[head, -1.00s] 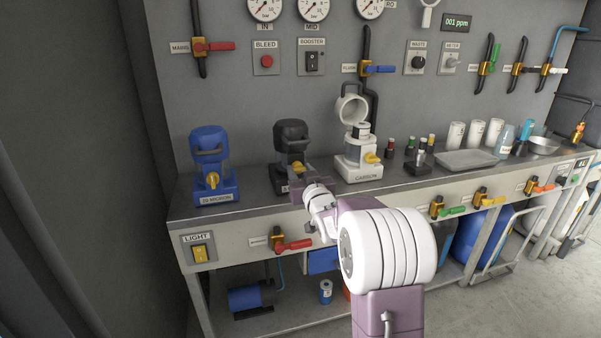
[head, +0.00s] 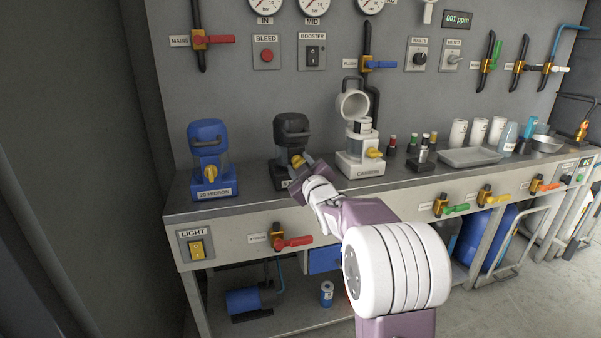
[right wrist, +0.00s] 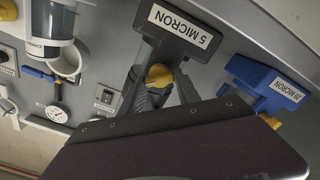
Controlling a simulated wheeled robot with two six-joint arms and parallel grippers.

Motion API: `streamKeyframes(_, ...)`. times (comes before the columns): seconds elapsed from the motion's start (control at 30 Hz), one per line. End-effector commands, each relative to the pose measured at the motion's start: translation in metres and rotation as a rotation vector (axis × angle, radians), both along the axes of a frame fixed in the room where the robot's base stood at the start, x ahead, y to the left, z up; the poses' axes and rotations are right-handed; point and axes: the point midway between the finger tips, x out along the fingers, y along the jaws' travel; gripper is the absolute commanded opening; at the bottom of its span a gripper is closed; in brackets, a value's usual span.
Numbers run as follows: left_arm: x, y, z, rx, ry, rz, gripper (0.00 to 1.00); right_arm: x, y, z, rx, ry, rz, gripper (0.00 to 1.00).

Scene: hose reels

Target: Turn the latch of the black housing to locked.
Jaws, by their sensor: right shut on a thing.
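The black housing (head: 291,128) stands on the bench between the blue housing and the white one. Its base carries a label reading 5 MICRON, readable in the right wrist view (right wrist: 181,33). Its yellow latch (head: 297,160) is on the front of the base and also shows in the right wrist view (right wrist: 158,75). My right gripper (head: 301,165) is shut on the latch, with a finger on either side of it. The fingers partly cover the latch, so I cannot tell its exact angle. My left gripper is not in view.
The blue housing (head: 208,150) stands to the left, its yellow latch on its front. The white CARBON housing (head: 360,158) stands close on the right. Small bottles and a metal tray (head: 467,157) are farther right. The bench front edge has a red-handled valve (head: 292,242).

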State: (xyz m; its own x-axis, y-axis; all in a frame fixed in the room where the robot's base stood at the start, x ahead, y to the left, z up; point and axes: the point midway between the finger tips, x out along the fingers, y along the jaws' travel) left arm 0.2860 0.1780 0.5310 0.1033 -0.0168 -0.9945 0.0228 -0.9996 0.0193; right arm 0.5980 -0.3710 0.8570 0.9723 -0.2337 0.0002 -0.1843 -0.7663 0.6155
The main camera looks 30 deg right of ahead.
Motion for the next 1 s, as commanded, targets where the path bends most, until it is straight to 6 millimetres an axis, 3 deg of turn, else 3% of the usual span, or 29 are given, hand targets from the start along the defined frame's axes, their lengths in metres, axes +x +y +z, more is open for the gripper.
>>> streamKeyframes(0.5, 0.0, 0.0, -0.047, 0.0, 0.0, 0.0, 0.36, 0.0, 0.001, -0.006, -0.473, 0.113, 0.001, 0.0)
streamKeyframes(1.0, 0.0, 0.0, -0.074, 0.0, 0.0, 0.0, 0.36, 0.0, 0.001, -0.005, -0.809, 0.197, 0.001, 0.0)
